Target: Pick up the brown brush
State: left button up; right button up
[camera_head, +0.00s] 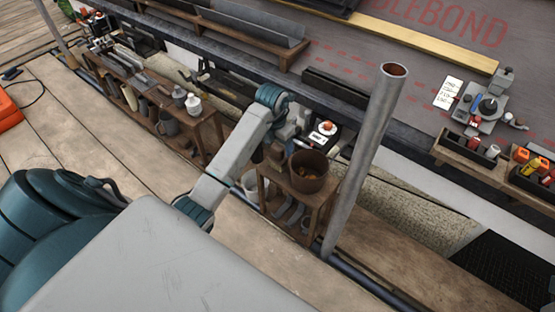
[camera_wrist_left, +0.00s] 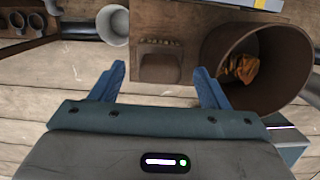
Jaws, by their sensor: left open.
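In the left wrist view, a brown block-like thing (camera_wrist_left: 158,68) with a row of small bumps lies ahead of my fingertips, roughly centred between them. It may be the brown brush, but I cannot tell for sure. My left gripper (camera_wrist_left: 162,75) is open, with nothing between its blue fingers. In the head view my left gripper (camera_head: 278,150) is over the small wooden stand, left of the brown bucket (camera_head: 310,184). The arm hides part of that stand, and I cannot make out the brush there. My right gripper is not in view.
The brown bucket, with something orange inside, is close to the right finger in the wrist view (camera_wrist_left: 215,62). A whitish cup (camera_wrist_left: 113,25) is at the upper left. A grey upright pole (camera_head: 362,150) stands right of the stand. A wooden rack (camera_head: 135,92) holds tools at left.

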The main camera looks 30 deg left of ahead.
aim_at(278, 156)
pick_arm(q)
notch_tip(278, 156, down, 4)
jog(key=shift+w+r+b, duration=0.15)
jog(key=shift+b, duration=0.35)
jog(key=shift+r, duration=0.1)
jog(key=c, duration=1.1)
